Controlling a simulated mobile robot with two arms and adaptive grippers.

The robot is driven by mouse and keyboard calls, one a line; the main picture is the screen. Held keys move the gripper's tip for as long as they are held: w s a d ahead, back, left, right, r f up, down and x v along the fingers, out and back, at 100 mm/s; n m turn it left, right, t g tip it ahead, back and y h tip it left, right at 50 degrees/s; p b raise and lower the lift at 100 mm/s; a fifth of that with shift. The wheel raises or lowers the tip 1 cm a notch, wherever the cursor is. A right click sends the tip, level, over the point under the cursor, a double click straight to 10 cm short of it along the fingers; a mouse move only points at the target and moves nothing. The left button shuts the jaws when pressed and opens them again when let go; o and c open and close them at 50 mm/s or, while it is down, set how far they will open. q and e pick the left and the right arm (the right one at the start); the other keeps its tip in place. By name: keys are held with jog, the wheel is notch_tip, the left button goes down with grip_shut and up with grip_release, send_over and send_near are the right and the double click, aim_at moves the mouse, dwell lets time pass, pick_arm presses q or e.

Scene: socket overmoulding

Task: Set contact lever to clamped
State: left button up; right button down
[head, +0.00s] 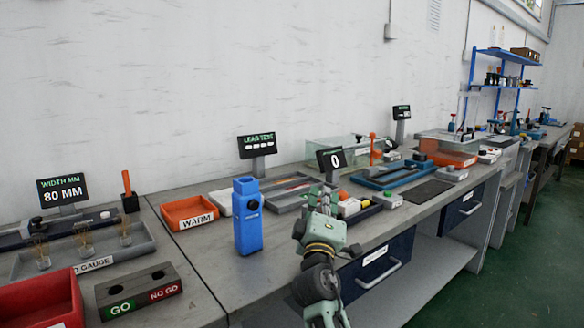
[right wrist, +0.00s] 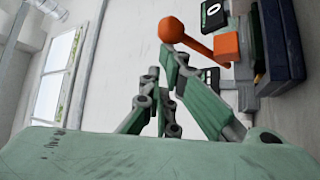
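An orange ball-topped lever (right wrist: 200,40) shows large in the right wrist view, its ball at the upper middle and its shaft running right to a small orange body. In the head view an orange knob (head: 343,195) shows just right of my right gripper (head: 323,192), below the display reading 0; it may be the same lever. In the right wrist view the fingers of my right gripper (right wrist: 168,75) end just below the ball. I cannot tell whether they touch it, or how far apart the tips are. My left gripper is out of view.
A blue upright device (head: 248,222) stands left of my right arm. An orange WARM tray (head: 190,212) is farther left. A display reading 0 (head: 331,159) stands just behind the gripper. Blue fixtures (head: 392,175) and a dark mat (head: 428,192) lie to the right.

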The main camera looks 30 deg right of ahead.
jog(key=shift+s+d+f, duration=0.3)
jog(key=shift+s+d, duration=0.1)
jog(key=shift+d, duration=0.05)
dwell(0.3)
jog(key=v, duration=1.2)
jog(key=shift+w+a, duration=0.2)
jog(key=shift+a, duration=0.2)
